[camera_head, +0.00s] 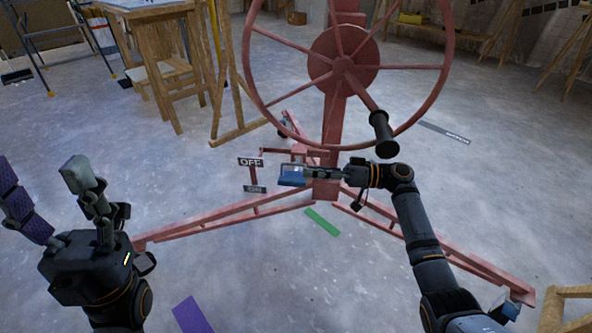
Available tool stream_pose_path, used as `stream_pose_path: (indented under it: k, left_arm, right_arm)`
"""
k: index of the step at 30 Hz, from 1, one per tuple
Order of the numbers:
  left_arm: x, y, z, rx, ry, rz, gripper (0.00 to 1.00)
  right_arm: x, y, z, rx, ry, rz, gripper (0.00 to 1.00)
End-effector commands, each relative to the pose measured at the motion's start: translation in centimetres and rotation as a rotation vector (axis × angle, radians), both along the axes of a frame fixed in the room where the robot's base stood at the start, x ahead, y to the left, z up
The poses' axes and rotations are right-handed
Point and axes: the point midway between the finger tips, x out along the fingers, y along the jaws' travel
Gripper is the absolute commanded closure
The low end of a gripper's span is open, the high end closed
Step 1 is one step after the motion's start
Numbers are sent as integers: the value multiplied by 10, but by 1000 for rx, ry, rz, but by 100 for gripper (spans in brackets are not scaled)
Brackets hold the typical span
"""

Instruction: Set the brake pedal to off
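The red panel lift has an upright column (335,130), a large handwheel (343,64) and splayed legs. An OFF sign (250,162) stands left of the column, with a lower sign (255,189) beneath it, likely ON but too small to read surely. Red brake linkage (300,151) shows beside the OFF sign; the pedal itself is partly hidden by my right gripper, so its setting is unclear. My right gripper (292,176) points left in front of the column base, its fingers overlapping; contact with the pedal cannot be told. My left gripper (52,190) is open and empty, fingers spread upward.
A wooden table (150,8) and a wooden stool or stand (165,75) are at the back left. A green strip (322,222) and a purple strip (192,315) lie on the floor. A wooden piece (570,300) is at the lower right corner. Open floor surrounds the lift.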

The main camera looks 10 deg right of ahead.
Motion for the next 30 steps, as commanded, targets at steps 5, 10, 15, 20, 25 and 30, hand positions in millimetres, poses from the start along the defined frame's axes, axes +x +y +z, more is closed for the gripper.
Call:
stream_pose_path:
  k: [5,10,15,20,25,30]
  left_arm:
    - [0,0,0,1,0,0,46]
    - [0,0,0,1,0,0,46]
    - [0,0,0,1,0,0,46]
    - [0,0,0,1,0,0,46]
    - [0,0,0,1,0,0,46]
    - [0,0,0,1,0,0,46]
  right_arm:
    - [-9,-39,-1,-3,0,-1,68]
    - [-14,-57,0,0,-1,1,68]
    - [-15,-60,0,2,-1,1,68]
    - [-15,-60,1,2,-1,1,68]
    - [-15,-59,1,1,-2,1,68]
    - [-15,-60,1,1,-2,1,68]
